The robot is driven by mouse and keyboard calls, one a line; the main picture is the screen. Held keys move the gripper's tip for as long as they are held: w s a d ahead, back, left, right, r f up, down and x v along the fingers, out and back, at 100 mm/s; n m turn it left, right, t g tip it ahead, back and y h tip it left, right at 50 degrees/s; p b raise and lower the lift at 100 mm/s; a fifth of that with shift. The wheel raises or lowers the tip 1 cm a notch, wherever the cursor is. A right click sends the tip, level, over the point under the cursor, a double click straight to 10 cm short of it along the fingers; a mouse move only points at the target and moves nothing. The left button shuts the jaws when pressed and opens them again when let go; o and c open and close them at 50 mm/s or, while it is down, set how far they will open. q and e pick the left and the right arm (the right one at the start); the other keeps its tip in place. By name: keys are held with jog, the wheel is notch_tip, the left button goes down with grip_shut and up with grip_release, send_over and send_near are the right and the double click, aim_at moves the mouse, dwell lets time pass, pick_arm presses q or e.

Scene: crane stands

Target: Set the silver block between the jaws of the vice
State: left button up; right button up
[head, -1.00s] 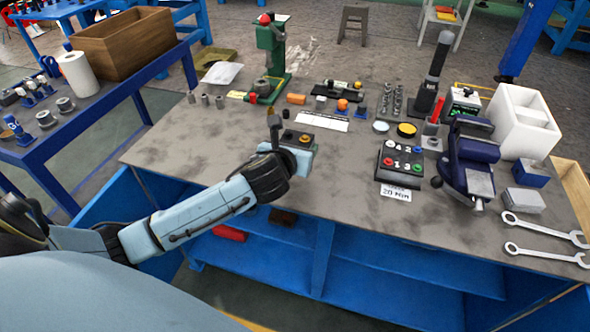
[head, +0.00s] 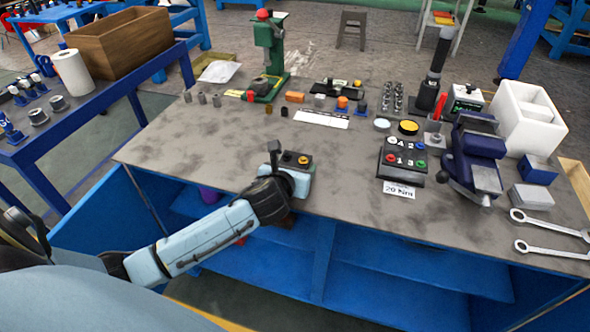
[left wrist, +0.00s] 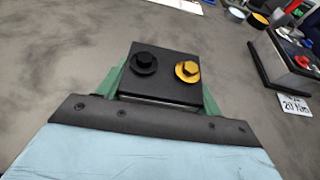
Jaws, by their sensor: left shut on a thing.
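The silver block (head: 531,197) lies on the bench at the right, in front of a blue block and behind the wrenches. The dark blue vice (head: 474,150) stands left of it, with a silver-grey face at its front; I cannot tell how wide its jaws stand. My left gripper (head: 280,165) is at the bench's front edge, far left of the vice. The box also shows in the left wrist view (left wrist: 165,85). My right gripper is not in view.
A button panel (head: 403,160) with a 20 Nm card stands between my left gripper and the vice. A blue block (head: 538,170), white bin (head: 525,115) and two wrenches (head: 552,250) are at the right. The bench middle is mostly bare.

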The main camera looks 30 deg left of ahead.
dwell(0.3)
pick_arm(q)
jog(key=o, duration=1.4)
jog(key=shift+f, duration=0.1)
